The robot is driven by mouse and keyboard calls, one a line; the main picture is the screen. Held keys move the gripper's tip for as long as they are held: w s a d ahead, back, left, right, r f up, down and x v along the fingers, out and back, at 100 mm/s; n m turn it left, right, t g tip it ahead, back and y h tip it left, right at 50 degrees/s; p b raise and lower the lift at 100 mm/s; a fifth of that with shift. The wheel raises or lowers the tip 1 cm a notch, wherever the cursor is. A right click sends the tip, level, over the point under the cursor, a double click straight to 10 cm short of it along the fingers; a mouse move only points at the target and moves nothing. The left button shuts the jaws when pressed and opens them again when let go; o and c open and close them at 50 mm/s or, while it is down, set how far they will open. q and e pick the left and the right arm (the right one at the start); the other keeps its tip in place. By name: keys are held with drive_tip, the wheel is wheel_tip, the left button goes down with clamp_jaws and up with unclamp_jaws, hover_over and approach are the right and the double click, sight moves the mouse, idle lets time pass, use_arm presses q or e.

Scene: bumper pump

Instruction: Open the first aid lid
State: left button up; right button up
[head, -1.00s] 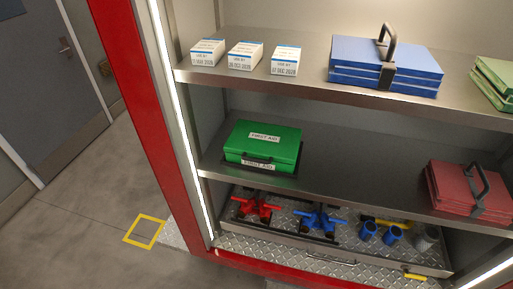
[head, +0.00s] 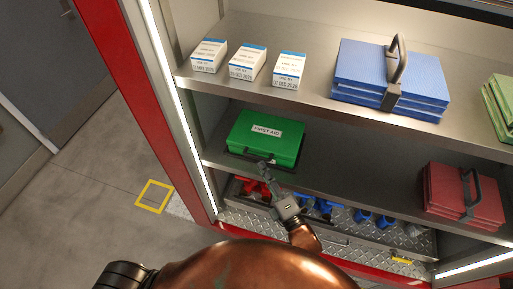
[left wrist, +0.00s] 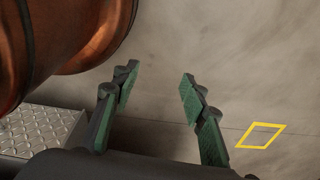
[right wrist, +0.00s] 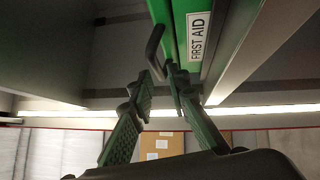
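The green first aid box (head: 265,138) stands on the middle shelf with its lid shut. Its dark handle is at the front, and the box also shows in the right wrist view (right wrist: 222,25) with the handle (right wrist: 154,45) hanging below it. My right gripper (head: 264,172) is just in front of and below the box's front edge. In the right wrist view its fingertips (right wrist: 162,76) are a narrow gap apart, close to the handle; whether they touch it is unclear. My left gripper (left wrist: 155,82) is open and empty above the floor, away from the shelves.
White dated boxes (head: 247,62) and blue cases (head: 390,75) stand on the upper shelf (head: 310,95). A red case (head: 463,195) is right on the middle shelf. Below is a drawer with red (head: 250,188) and blue fittings (head: 365,215). The lit cabinet post is at left.

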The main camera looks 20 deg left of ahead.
sight(254, 156)
drive_tip(key=shift+w+a+r+p, duration=0.2)
drive_tip(key=shift+a+r, duration=0.1)
drive_tip(key=shift+a, duration=0.2)
drive_tip(key=shift+w+a+r+p, duration=0.15)
drive_tip(key=shift+a+r, duration=0.1)
drive_tip(key=shift+a, duration=0.25)
drive_tip(key=shift+w+a, duration=0.4)
drive_tip(key=shift+w, duration=0.2)
drive_tip(key=shift+w+a, duration=0.35)
drive_tip(key=shift+w, duration=0.25)
drive_tip(key=shift+w+a, duration=0.25)
drive_tip(key=shift+w, duration=0.05)
drive_tip(key=shift+a, duration=0.1)
drive_tip(key=shift+s+a, duration=0.1)
drive_tip(key=shift+c, duration=1.4)
clamp_jaws()
use_arm(q)
drive_tip(key=shift+s+r, duration=0.65)
drive_tip(key=shift+s, duration=0.3)
use_arm(e)
drive_tip(key=shift+f, duration=0.1)
